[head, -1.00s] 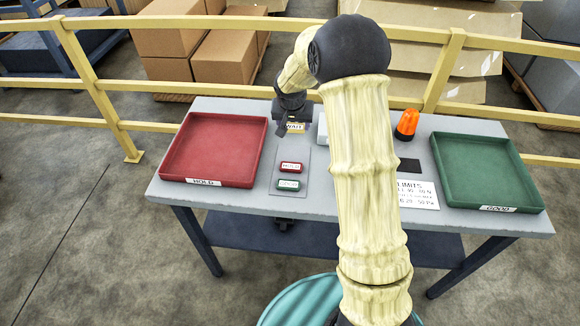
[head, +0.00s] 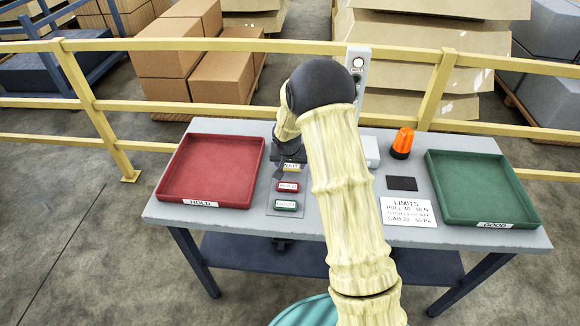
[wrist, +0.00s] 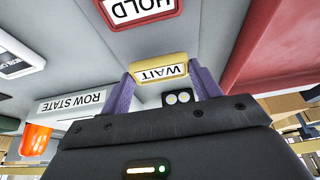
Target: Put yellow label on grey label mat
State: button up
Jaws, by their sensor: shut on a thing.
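The yellow label (wrist: 158,72) reads WAIT and sits between the two purple fingers of my gripper (wrist: 158,88) in the wrist view. My gripper is shut on it. In the head view the yellow label (head: 291,167) shows just below my gripper (head: 289,160), at the far end of the grey label mat (head: 301,197). The mat carries a red HOLD label (head: 288,187) and a green GOOD label (head: 286,205), in line nearer the table's front edge. I cannot tell whether the yellow label touches the mat.
A red HOLD tray (head: 212,165) stands left and a green GOOD tray (head: 485,185) right. Between them are an orange beacon (head: 402,144), a dark pad (head: 402,184) and a white LIMITS sign (head: 408,212). My arm covers the middle of the table. A yellow railing (head: 220,45) runs behind.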

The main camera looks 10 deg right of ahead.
jog(key=shift+f, duration=0.9)
jog(key=shift+f, duration=0.2)
jog(key=o, duration=0.9)
jog(key=shift+r, duration=0.1)
jog(key=shift+o, duration=0.2)
jog(key=shift+r, duration=0.35)
jog(key=v, duration=1.1)
jog(key=shift+s+r+b, duration=0.2)
jog(key=shift+b, duration=0.15)
